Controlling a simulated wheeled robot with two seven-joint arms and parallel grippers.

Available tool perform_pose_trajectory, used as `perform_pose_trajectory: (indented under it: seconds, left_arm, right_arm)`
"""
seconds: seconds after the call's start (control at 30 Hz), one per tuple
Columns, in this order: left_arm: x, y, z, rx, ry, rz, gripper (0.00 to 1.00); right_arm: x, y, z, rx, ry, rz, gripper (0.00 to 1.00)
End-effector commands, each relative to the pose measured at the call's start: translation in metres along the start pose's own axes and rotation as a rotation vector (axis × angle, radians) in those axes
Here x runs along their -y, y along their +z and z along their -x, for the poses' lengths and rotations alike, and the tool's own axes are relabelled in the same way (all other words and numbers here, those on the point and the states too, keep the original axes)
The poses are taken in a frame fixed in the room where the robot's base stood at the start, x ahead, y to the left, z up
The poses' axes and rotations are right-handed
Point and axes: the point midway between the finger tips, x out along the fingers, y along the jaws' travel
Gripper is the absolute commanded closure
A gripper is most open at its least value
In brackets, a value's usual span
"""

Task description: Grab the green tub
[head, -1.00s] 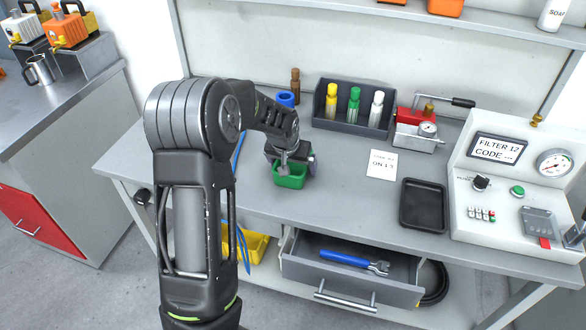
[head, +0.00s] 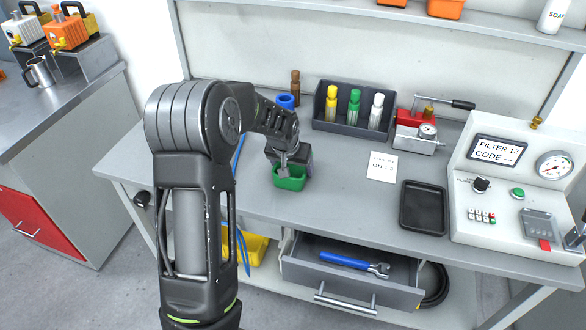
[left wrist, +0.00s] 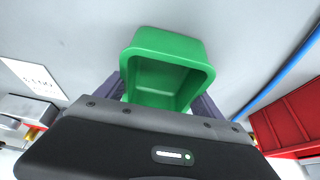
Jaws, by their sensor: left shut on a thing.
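The green tub (head: 291,182) is on the grey bench top near its front left. It is small, box-shaped and open at the top. My left gripper (head: 284,165) reaches down to it from above and is shut on it. In the left wrist view the green tub (left wrist: 168,68) lies between my gripper's two fingers, its open mouth toward the camera and empty. My gripper body hides the tub's near part there. I cannot tell whether the tub's base touches the bench. My right gripper is not in view.
A dark rack (head: 353,110) with yellow, green and white bottles stands behind. A blue cylinder (head: 286,101) is close behind my gripper. A paper note (head: 382,166) and a black tray (head: 424,206) lie right. An open drawer (head: 340,275) holds a blue-handled wrench.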

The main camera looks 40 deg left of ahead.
Motion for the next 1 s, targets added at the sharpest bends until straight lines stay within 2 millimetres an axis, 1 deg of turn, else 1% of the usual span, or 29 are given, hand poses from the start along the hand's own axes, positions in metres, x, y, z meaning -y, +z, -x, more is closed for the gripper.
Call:
perform_pose_trajectory:
  seconds: [0.13, 0.17, 0.23, 0.5, 0.6, 0.77, 1.0]
  left_arm:
    - [0.000, -0.004, 0.009, -0.001, 0.000, 0.000, 0.67]
    - [0.000, -0.005, 0.009, -0.003, 0.000, 0.000, 0.67]
    - [0.000, -0.010, 0.018, -0.007, 0.001, 0.000, 0.67]
    - [0.000, -0.032, 0.068, -0.006, 0.001, 0.000, 0.67]
    - [0.000, -0.038, 0.083, -0.006, 0.001, 0.000, 0.67]
    - [0.000, -0.043, 0.095, -0.001, 0.000, 0.000, 0.67]
    - [0.000, -0.043, 0.096, -0.001, 0.000, 0.000, 0.67]
  right_arm:
    - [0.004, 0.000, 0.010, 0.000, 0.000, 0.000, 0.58]
    - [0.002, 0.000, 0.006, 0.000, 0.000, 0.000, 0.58]
    - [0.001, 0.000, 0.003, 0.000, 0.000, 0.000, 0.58]
    - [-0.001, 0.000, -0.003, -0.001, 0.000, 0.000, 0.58]
    - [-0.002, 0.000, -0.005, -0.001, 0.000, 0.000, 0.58]
    - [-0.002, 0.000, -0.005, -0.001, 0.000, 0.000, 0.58]
    - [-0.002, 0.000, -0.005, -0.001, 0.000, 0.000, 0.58]
